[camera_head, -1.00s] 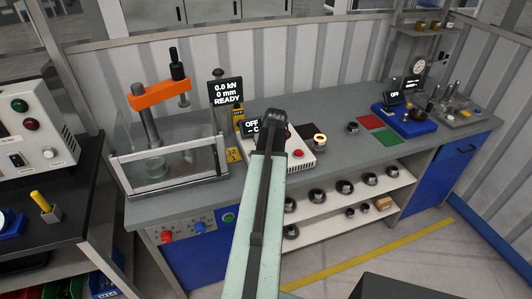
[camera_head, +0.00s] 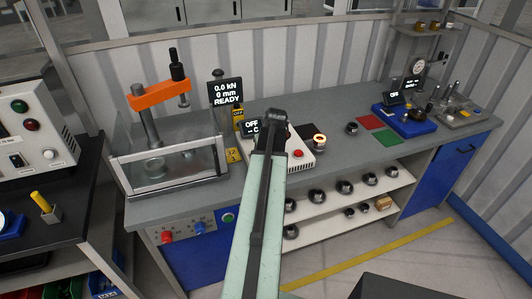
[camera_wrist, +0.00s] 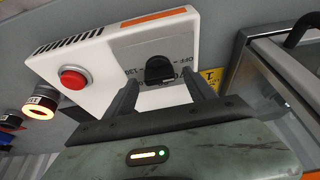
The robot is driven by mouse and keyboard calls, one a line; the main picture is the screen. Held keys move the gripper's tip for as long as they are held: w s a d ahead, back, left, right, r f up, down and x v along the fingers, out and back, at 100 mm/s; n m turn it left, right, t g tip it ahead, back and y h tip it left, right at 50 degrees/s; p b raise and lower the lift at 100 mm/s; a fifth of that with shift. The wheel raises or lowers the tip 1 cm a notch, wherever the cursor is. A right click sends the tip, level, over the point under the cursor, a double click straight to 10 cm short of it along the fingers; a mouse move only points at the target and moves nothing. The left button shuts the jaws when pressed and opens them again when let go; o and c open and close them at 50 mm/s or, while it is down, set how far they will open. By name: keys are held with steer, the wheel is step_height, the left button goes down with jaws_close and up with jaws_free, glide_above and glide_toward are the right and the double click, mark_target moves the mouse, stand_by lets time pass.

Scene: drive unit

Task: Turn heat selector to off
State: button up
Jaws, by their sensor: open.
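The heat selector (camera_wrist: 159,69) is a black knob on the grey panel of a white heater unit (camera_wrist: 85,66), in the wrist view. Printed marks beside it include "OFF" and "130". My gripper (camera_wrist: 172,88) is open, with one dark finger on each side just below the knob in the picture. I cannot tell whether either finger touches it. The knob's exact pointing is unclear. In the head view my arm hides the knob and much of the white unit (camera_head: 301,162). A small display (camera_head: 251,126) there reads "OFF" on its upper line; its lower line is partly hidden.
A red button (camera_wrist: 74,78) sits on the unit beside the selector. A glowing ring (camera_head: 320,140) stands right of the unit. A guarded press (camera_head: 160,90) with an orange arm stands to the left. The bench has clear room behind the unit.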

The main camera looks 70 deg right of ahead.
steer(key=p+v, duration=0.6)
steer(key=v, duration=0.1)
steer(key=shift+r, duration=0.25)
steer(key=shift+s+a, duration=0.1)
steer(key=shift+s, duration=0.1)
